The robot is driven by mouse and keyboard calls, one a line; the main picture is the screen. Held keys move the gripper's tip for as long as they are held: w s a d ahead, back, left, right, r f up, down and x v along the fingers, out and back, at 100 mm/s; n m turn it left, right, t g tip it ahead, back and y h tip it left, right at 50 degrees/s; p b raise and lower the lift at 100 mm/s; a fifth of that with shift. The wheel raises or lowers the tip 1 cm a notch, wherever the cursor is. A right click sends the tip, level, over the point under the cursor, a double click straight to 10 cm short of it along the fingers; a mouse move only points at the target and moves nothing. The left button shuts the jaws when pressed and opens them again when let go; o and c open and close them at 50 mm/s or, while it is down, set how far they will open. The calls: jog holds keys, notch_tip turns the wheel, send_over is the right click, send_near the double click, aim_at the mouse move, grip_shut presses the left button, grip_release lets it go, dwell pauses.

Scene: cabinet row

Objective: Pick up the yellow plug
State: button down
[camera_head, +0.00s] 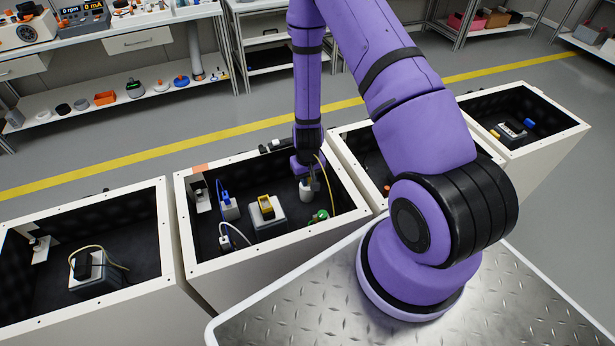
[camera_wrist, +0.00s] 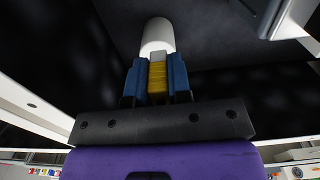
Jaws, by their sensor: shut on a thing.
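My gripper (camera_wrist: 157,82) shows in the wrist view with two blue fingers shut on a yellow ribbed piece, the yellow plug (camera_wrist: 157,75). A pale block shows just past the yellow part, and a white cylinder (camera_wrist: 157,36) lies beyond the fingertips. I cannot tell whether the plug touches the cylinder. In the head view my gripper (camera_head: 310,181) reaches down into the second cabinet from the left, at its right side. A thin yellow cable (camera_head: 326,172) runs beside it. The plug itself is mostly hidden there.
The open cabinet (camera_head: 285,252) also holds a grey box with a yellow-and-black top (camera_head: 266,206), a blue plug on a white block (camera_head: 229,206), a white cable (camera_head: 234,233) and a green round piece (camera_head: 321,215). Its walls stand close around my gripper. Other open cabinets stand either side.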

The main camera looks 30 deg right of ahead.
jog(key=s+a+r, duration=0.1)
jog(key=s+a, duration=0.6)
jog(key=s, duration=0.4)
jog(key=shift+s+r, duration=0.15)
jog(key=shift+s, duration=0.15)
jog(key=shift+w, duration=0.1)
